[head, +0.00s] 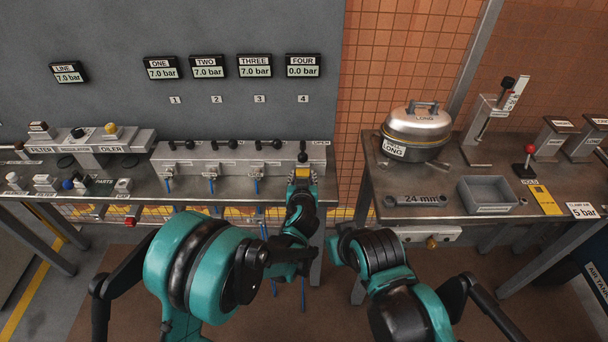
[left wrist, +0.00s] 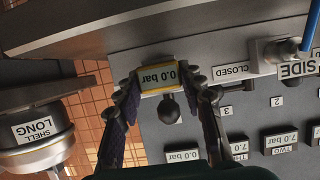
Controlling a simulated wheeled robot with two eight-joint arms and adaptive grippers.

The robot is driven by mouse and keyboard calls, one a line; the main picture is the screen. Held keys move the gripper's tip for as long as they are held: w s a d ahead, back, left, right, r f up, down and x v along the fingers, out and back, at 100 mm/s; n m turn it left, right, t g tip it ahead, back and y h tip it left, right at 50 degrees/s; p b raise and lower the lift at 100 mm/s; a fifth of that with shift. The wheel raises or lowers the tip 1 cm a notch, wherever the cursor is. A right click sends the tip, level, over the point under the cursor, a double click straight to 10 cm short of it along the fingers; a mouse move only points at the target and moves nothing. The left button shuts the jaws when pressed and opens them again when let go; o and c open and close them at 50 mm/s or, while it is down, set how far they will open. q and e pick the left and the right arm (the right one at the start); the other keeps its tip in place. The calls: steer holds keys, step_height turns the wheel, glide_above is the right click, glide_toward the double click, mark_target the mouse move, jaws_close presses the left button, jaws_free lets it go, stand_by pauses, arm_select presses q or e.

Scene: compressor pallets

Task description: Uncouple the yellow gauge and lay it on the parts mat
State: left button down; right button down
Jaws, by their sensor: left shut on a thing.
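The yellow gauge (left wrist: 158,77) has a yellow rim and reads 0.0 bar in the left wrist view. It sits between the fingertips of my left gripper (left wrist: 162,84), which is shut on it. In the head view my left gripper (head: 302,173) is at the fourth station, at the right end of the manifold (head: 236,157). A black knob (left wrist: 168,110) shows beside the gauge. Whether the gauge is still coupled cannot be told. A PARTS label (head: 103,181) is on the left bench among small fittings; I cannot make out the mat's outline.
The wall display FOUR (head: 303,66) reads 0.0 bar; the others read 7.0 bar. On the right bench are a round lidded shell (head: 417,127), a 24 mm wrench (head: 422,200) and a grey tray (head: 487,193).

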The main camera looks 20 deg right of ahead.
arm_select(q)
steer(key=shift+s+a, duration=0.25)
steer(key=shift+s, duration=0.7)
steer(key=shift+s+a, duration=0.3)
steer(key=shift+s, duration=0.65)
steer(key=shift+s+a, duration=0.25)
steer(key=shift+s, duration=0.7)
